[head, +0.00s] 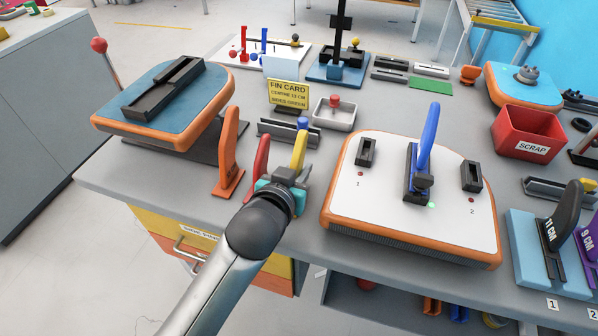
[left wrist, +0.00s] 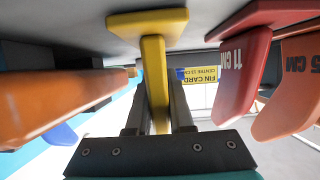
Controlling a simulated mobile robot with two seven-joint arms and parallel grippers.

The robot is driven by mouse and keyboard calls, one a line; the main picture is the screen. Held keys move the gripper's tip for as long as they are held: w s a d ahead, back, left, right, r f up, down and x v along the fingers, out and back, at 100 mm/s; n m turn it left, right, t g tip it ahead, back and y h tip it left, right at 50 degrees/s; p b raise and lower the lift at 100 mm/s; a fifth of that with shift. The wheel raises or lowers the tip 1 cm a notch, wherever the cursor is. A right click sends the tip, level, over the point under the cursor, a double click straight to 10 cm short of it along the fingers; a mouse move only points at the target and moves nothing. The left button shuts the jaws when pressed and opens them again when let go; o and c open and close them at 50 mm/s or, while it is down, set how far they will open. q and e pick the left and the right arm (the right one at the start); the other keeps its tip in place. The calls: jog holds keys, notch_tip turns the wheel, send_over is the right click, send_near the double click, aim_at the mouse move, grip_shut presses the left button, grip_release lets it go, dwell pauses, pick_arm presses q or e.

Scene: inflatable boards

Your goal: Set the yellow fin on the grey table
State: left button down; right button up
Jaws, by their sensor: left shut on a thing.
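The yellow fin (head: 299,148) stands roughly upright over the grey table (head: 290,232), between the red fin and the white board. My left gripper (head: 288,176) is shut on it. In the left wrist view the yellow fin (left wrist: 154,65) runs between the two dark fingers, with its wide flat base at the top of the picture, close to the grey tabletop. I cannot tell whether the base touches the table. My right gripper is not in view.
A red fin (head: 262,156) and an orange fin (head: 230,150) stand just left of the gripper. The white board (head: 345,200) with orange edge and blue fin (head: 429,135) is close on the right. Behind are the fin card (head: 288,94) and grey tray (head: 335,117).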

pick_arm(q)
jog(key=shift+r, duration=0.1)
jog(key=shift+f, duration=0.2)
jog(key=c, duration=0.8)
grip_release()
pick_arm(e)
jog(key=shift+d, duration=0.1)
pick_arm(q)
jog(key=shift+r, duration=0.15)
jog(key=shift+s+r, duration=0.15)
jog(key=shift+s, duration=0.1)
jog(key=p+v, duration=0.2)
jog(key=v, duration=0.7)
jog(key=shift+s+a+r+p, duration=0.15)
jog(key=shift+s+p, duration=0.1)
jog(key=shift+p, duration=0.15)
jog(key=shift+v, duration=0.9)
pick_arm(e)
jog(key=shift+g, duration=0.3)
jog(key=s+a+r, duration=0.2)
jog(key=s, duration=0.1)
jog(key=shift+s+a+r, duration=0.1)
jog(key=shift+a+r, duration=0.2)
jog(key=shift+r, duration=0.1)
